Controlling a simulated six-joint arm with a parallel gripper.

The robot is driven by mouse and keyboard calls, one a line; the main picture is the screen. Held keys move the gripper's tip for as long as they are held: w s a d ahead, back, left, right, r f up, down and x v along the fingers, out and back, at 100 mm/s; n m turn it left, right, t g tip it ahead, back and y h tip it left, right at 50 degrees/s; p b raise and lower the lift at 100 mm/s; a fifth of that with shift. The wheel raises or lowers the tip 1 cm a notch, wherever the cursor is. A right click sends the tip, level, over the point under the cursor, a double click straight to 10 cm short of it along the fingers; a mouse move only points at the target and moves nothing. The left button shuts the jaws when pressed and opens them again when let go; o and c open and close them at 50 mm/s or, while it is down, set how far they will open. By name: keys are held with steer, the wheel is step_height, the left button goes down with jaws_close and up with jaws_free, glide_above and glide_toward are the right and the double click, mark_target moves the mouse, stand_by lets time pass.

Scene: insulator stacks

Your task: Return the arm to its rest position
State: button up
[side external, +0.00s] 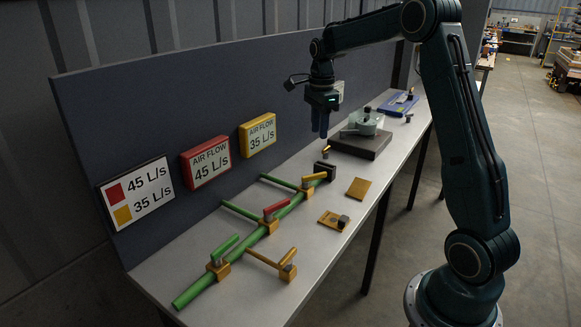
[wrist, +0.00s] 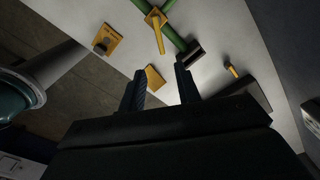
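My gripper (side external: 321,130) hangs fingers-down above the bench in the side external view, left of a grey device on a dark base. In the wrist view my gripper (wrist: 160,72) shows two dark fingers apart, with nothing held between them. My arm reaches over the bench from the right, bent at the elbow. The fingers are clear of the bench-top objects.
The bench (side external: 232,262) holds a green pipe (side external: 243,243) with several valves, yellow plates (side external: 358,187), a grey device (side external: 361,122) and a blue tray (side external: 398,104). A grey panel (side external: 120,95) with signs stands behind. The floor at right is open.

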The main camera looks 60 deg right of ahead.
steer(key=s+a+r+n+t, duration=0.1)
steer(key=s+a+r+n, duration=0.45)
steer(key=a, duration=0.25)
steer(key=s+a+r+n+t, duration=0.2)
steer(key=s+a+r+n, duration=0.25)
steer(key=a+n, duration=0.3)
steer(key=s+a+f+n+t, duration=0.1)
steer(key=s+a+f+n, duration=0.1)
steer(key=s+a+n, duration=0.2)
steer(key=s+a+f+n+t, duration=0.1)
steer(key=s+a+n, duration=0.3)
steer(key=s+n, duration=0.3)
steer(key=shift+s+a+f+n+t, duration=0.3)
steer(key=shift+s+a+f, duration=0.1)
steer(key=shift+s, duration=1.6)
